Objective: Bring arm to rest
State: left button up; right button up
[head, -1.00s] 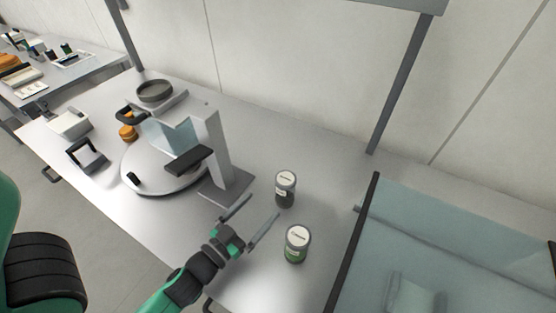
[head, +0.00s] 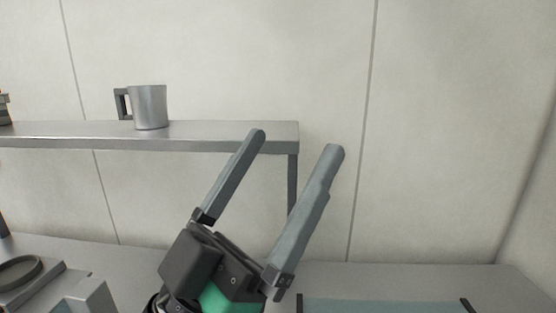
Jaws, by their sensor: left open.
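My left gripper (head: 299,144) is large in the head view, at the lower middle. Its two long grey fingers are spread apart and point up and to the right. Nothing is between them, only the wall and the end of the shelf behind. The green and black wrist (head: 215,270) shows below the fingers. My right gripper is not in view.
A metal shelf (head: 60,134) stands above the bench at the left, with a grey mug (head: 150,107) on it. The bench top (head: 400,275) runs along the bottom. A dark round dish (head: 20,272) sits at lower left. A pale bluish panel (head: 385,306) is at lower right.

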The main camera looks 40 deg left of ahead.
pick_arm(q)
jog(key=shift+s+d+r+h, duration=0.3)
jog(key=shift+s+r+h, duration=0.05)
jog(key=shift+r+h, duration=0.2)
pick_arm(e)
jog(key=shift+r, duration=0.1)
